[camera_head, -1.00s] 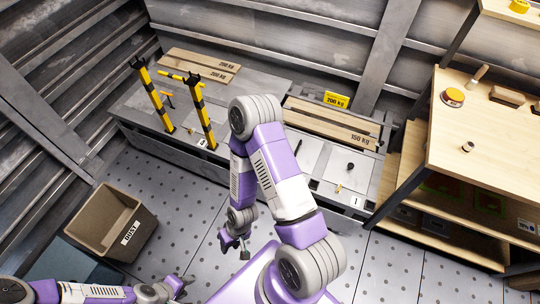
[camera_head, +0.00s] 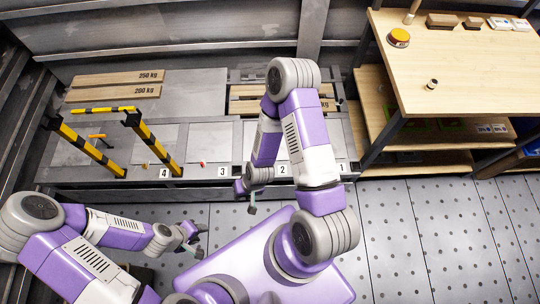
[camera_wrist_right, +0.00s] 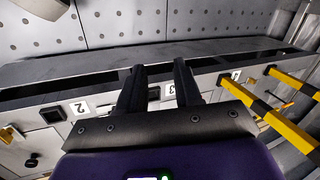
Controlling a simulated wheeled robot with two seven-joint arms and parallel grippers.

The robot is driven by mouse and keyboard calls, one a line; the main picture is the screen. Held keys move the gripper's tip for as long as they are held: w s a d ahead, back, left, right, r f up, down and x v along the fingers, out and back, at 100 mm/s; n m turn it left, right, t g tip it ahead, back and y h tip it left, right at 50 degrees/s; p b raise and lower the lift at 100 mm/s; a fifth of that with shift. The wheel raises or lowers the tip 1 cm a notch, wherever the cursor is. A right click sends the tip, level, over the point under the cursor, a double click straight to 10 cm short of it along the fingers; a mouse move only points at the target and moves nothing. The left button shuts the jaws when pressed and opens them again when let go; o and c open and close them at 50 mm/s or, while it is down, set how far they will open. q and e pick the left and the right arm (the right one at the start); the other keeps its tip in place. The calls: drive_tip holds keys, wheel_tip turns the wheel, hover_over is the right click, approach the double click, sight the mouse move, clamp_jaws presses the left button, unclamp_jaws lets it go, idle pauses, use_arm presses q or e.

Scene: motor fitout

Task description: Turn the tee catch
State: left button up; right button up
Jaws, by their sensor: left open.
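I cannot tell for sure which fitting is the tee catch. A small brass-coloured piece (camera_wrist_right: 10,133) and a black knob (camera_wrist_right: 32,160) sit on the bench top beyond label 2 (camera_wrist_right: 80,107) in the right wrist view. In the head view my right arm covers that part. A small red piece (camera_head: 202,163) lies near label 3 (camera_head: 222,171). My right gripper (camera_head: 252,207) hangs in front of the bench's front edge; in the wrist view its fingers (camera_wrist_right: 159,85) are apart and empty. My left gripper (camera_head: 194,238) is open over the floor, away from the bench.
Yellow-black posts (camera_head: 155,145) stand at the bench's left, with an orange handle (camera_head: 97,136) between them. Marked planks (camera_head: 115,88) lie behind. A wooden shelf unit (camera_head: 450,70) holding an orange-topped button (camera_head: 398,38) stands right. The perforated floor (camera_head: 430,235) is clear at right.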

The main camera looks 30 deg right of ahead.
drive_tip(key=w+d+f+m+t+h+b, duration=0.1)
drive_tip(key=w+d+f+m+h, duration=0.2)
drive_tip(key=w+d+m, duration=0.45)
drive_tip(key=w+d+f+m+t+h, duration=0.1)
drive_tip(key=w+d+f+m+h, duration=0.3)
drive_tip(key=w, duration=0.6)
drive_tip(key=s+d+f+m+g+b, duration=0.1)
drive_tip(key=f+m+g, duration=0.1)
drive_tip(key=m, duration=0.1)
drive_tip(key=s+d+f+m+g+b, duration=0.1)
drive_tip(key=f+m+g, duration=0.1)
drive_tip(key=f+m, duration=0.1)
drive_tip(key=s+d+f+m+g+b, duration=0.1)
drive_tip(key=s+d+f+m, duration=0.1)
drive_tip(key=f+m, duration=0.1)
drive_tip(key=shift+s+g+h+b, duration=0.1)
drive_tip(key=shift+g+h+b, duration=0.3)
clamp_jaws()
